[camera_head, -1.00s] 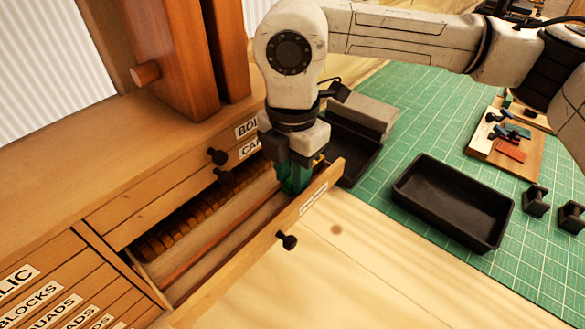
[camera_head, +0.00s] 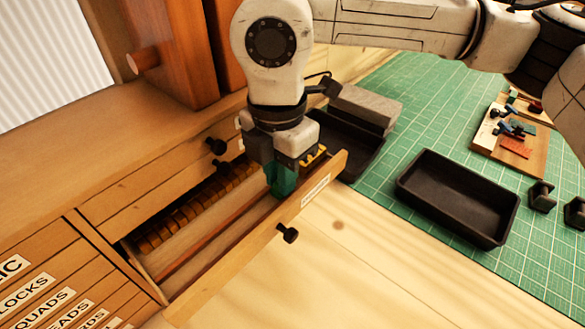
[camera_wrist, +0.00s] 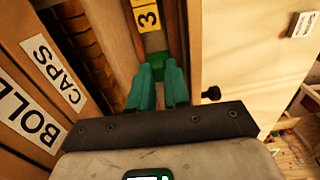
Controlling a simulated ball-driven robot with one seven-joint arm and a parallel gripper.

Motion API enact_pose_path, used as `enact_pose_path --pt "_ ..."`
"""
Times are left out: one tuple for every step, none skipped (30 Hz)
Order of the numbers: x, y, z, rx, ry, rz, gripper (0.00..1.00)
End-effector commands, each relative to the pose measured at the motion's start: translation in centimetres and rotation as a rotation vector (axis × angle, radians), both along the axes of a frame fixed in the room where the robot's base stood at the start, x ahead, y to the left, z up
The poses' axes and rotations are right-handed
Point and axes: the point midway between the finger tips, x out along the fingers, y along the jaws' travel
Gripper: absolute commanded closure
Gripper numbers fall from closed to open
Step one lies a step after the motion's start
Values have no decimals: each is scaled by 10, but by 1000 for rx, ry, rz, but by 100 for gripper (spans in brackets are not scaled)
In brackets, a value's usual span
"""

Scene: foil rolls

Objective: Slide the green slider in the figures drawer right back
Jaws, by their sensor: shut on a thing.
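The figures drawer (camera_head: 230,250) stands pulled out of the cabinet, with a small label on its front too small to read. Inside it are a row of small brown blocks (camera_head: 190,215) and a reddish strip along its length. My gripper (camera_head: 281,182) reaches down into the drawer near its right end, its teal fingers close to the front wall. In the wrist view my gripper (camera_wrist: 158,92) is shut on the green slider (camera_wrist: 156,60), of which a small part shows between and beyond the fingertips. The fingers hide the rest of it.
A number 3 label (camera_wrist: 147,18) lies beyond the slider. A black knob (camera_head: 288,233) sticks out from the drawer front. A dark tray (camera_head: 455,198) stands on the green mat (camera_head: 400,130) at right. Bare wooden tabletop (camera_head: 340,270) lies in front of the drawer.

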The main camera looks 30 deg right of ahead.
Motion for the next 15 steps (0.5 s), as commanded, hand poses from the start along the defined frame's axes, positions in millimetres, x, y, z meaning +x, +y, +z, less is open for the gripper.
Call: enact_pose_path --pt "-2 10 -5 -2 -5 7 100" --pt "-4 14 -4 -2 -5 7 100" --pt "-6 19 -4 -2 -4 5 100" --pt "-7 23 -3 -1 -4 5 100" --pt "-8 26 -3 -1 -3 5 100" --pt "-9 28 -2 0 -3 3 100" --pt "-9 30 -1 0 -2 2 100" --pt "-10 31 -1 0 -2 1 100" --pt "-10 32 0 1 -2 1 100" --pt "-11 32 0 2 -2 1 100" --pt "-11 33 1 2 -2 1 100" --pt "-11 33 1 2 0 1 100" --pt "-11 33 1 2 0 2 100" --pt "-11 33 1 3 0 2 100" --pt "-11 33 1 3 0 2 100"
